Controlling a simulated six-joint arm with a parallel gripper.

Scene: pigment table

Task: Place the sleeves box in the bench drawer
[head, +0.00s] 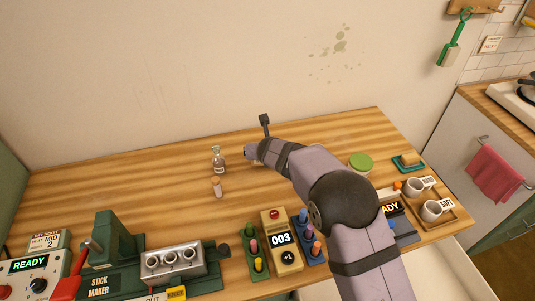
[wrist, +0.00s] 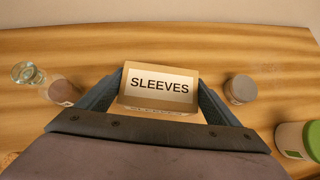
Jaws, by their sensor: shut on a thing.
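The sleeves box (wrist: 161,87), a small tan carton with a white label reading SLEEVES, sits between the two fingers of my gripper (wrist: 160,94) in the wrist view. The fingers are shut on its left and right sides. I cannot tell whether the box touches the table. In the head view my arm hides most of the box and the fingertips, toward the back middle of the table. A pale, open drawer (head: 447,272) shows below the table's front edge at lower right, partly hidden by my arm; the part in view looks empty.
A glass bottle (head: 218,160) and a small pink jar (head: 217,189) stand left of my gripper. A grey-lidded jar (wrist: 241,89) and a green-lidded jar (head: 360,163) stand right. A counter (head: 282,240), marker racks and a cup tray (head: 451,221) line the front. The left back is clear.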

